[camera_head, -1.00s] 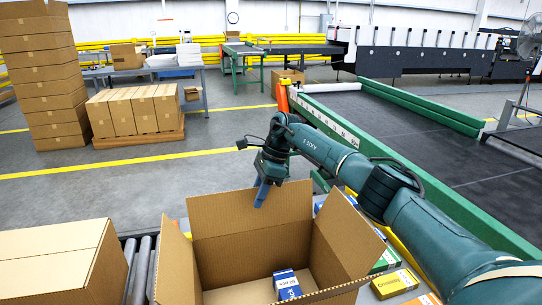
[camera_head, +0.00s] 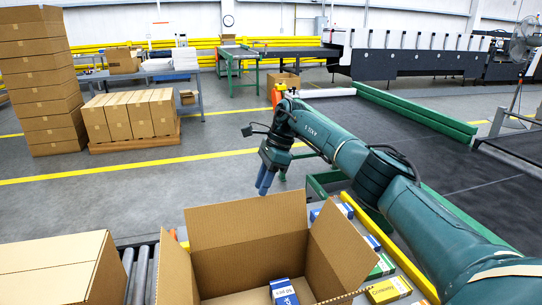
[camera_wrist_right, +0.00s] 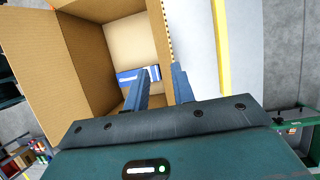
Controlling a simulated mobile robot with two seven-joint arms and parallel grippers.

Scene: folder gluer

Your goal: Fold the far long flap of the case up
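The open cardboard case stands at the bottom middle of the head view, and its far long flap (camera_head: 245,222) rises at the back. The right gripper (camera_head: 265,182) points down at the flap's top edge, its fingertips just above or behind that edge. I cannot tell whether they touch it. In the right wrist view the two blue fingers (camera_wrist_right: 160,85) are parted, with brown board showing between or below them. The case's right flap (camera_head: 342,250) and left flap (camera_head: 177,270) stand outward. A blue and white carton (camera_head: 283,291) lies inside. My left gripper is not in view.
A closed cardboard case (camera_head: 50,270) sits on the rollers (camera_head: 143,270) at the left. Small cartons, including a yellow one (camera_head: 388,290), lie along the right of the case. A yellow rail (camera_head: 385,240) runs beside them.

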